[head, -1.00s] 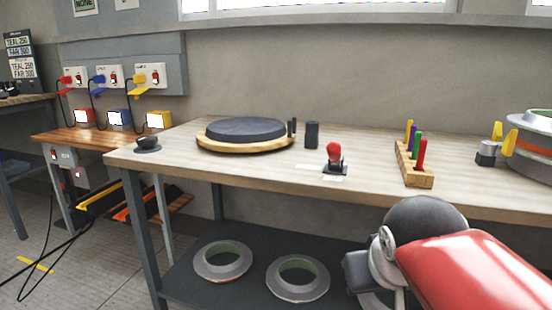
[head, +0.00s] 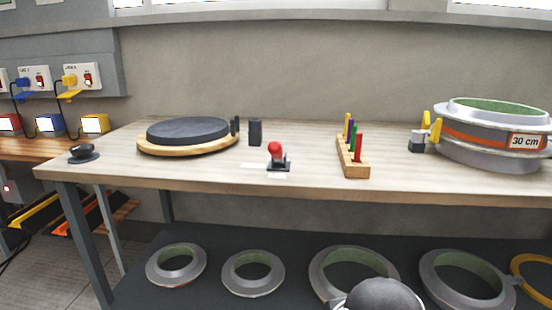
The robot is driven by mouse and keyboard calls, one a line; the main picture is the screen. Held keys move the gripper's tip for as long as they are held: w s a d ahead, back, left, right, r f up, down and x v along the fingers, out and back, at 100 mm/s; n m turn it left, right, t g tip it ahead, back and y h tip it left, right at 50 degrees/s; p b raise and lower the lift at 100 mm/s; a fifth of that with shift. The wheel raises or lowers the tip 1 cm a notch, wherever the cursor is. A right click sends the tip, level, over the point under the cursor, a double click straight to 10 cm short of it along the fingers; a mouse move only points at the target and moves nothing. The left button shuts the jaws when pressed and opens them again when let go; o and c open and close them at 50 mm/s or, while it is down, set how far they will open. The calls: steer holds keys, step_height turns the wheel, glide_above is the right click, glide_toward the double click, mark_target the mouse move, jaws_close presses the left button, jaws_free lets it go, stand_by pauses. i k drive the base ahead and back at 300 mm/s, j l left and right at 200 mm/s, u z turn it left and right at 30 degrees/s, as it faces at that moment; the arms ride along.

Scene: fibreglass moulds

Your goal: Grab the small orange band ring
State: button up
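A round grey mould (head: 480,155) with a green inside stands at the right end of the tabletop. An orange band (head: 462,138) with a "30 cm" label runs around it, and yellow clamp handles are at its left side. On the lower shelf, a yellow-orange ring (head: 532,257) lies at the far right, cut off by the picture edge. I cannot tell which of these is the small orange band ring. My gripper is out of view; only a grey rounded part of my arm shows at the bottom, in front of a shelf ring.
The workbench (head: 220,177) holds a dark disc on a wooden turntable (head: 190,148), a red-knobbed device (head: 276,152) and a wooden rack (head: 352,168) of coloured pegs. Several grey rings (head: 252,287) lie on the lower shelf (head: 215,245). The tabletop's front middle is mostly clear.

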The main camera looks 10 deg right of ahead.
mark_target(488, 123)
steer(key=z, duration=1.55)
